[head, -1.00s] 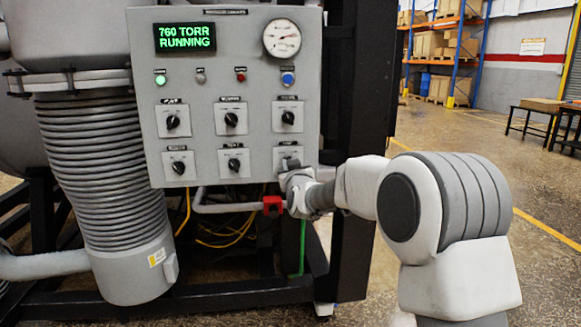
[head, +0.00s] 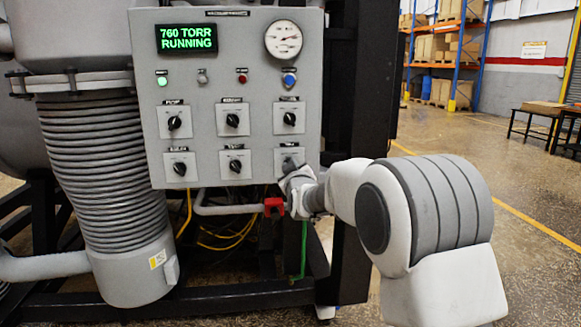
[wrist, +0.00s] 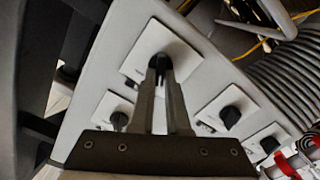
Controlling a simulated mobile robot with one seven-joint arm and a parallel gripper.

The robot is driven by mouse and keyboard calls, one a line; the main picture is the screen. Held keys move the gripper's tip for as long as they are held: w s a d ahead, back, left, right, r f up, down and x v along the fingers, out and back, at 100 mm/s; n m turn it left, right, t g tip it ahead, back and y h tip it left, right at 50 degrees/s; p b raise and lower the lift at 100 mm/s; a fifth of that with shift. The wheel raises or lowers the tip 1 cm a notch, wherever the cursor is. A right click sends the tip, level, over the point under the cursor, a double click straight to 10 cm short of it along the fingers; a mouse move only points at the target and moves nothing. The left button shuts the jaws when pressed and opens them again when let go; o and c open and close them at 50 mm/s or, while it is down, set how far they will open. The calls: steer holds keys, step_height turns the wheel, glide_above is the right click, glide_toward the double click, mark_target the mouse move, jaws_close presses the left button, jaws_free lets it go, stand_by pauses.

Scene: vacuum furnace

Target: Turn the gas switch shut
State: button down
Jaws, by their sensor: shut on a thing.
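The grey control panel (head: 205,140) carries two rows of square white plates with black rotary knobs. My gripper (head: 290,167) is at the lower right switch (head: 283,156), mostly covering it in the head view. In the wrist view, my gripper (wrist: 160,72) is shut on that switch's black knob (wrist: 158,61), with one finger on each side, over its white plate (wrist: 136,64). The label above this switch is too small to read, so I cannot confirm it is the gas switch. The knob's angle is largely hidden by the fingers.
Neighbouring knobs include the lower middle one (head: 235,167) and the upper right one (head: 290,118). A red valve handle (head: 273,206) on a grey pipe sits just below my gripper. A black frame post (head: 347,100) stands right of the panel. The display (head: 186,38) reads 760 TORR RUNNING.

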steer(key=shift+f, duration=0.1)
steer(key=c, duration=0.9)
jaws_free()
steer(key=p+v, duration=0.1)
steer(key=v, duration=1.6)
steer(key=shift+s+p, duration=0.2)
steer(key=shift+p, duration=0.15)
steer(key=shift+d, duration=0.15)
